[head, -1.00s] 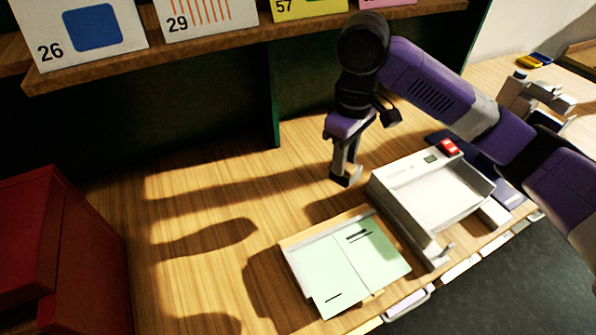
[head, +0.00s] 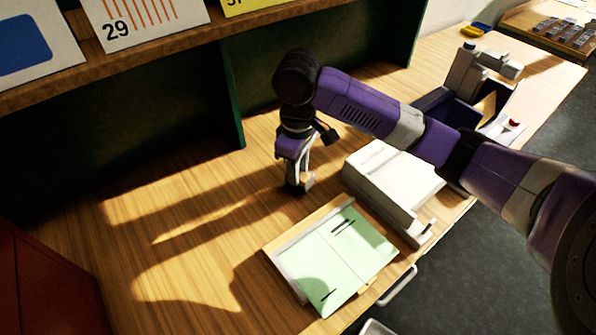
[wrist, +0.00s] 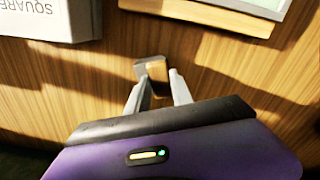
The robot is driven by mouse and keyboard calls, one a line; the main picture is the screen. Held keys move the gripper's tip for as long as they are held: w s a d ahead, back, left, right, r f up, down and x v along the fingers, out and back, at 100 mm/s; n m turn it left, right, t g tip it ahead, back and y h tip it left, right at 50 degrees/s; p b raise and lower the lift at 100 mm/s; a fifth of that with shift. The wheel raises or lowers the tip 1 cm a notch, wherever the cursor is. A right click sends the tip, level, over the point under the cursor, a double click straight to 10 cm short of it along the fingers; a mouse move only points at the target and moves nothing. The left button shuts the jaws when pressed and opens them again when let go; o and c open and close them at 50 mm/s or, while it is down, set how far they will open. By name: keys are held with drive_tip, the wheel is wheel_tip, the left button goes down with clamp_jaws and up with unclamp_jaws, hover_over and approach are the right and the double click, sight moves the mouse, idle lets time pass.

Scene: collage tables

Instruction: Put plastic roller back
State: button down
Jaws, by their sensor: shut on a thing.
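My gripper (head: 298,184) is low over the wooden table, left of the white tray-like box. In the wrist view, its fingers (wrist: 157,80) are close together on a small grey and tan block-like piece (wrist: 152,66). I take this piece to be the plastic roller, but its shape is too small and partly hidden to be sure. In the head view, the piece (head: 306,178) shows as a small light patch at the fingertips. I cannot tell whether it touches the table.
The white box (head: 385,170) stands just right of my gripper. A board with pale green sheets (head: 335,250) lies in front. A red cabinet (head: 45,285) is at left. A shelf with numbered cards (head: 150,55) overhangs the back. The table's left middle is clear.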

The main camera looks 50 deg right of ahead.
drive_tip(key=shift+f, duration=0.5)
drive_tip(key=shift+f, duration=0.15)
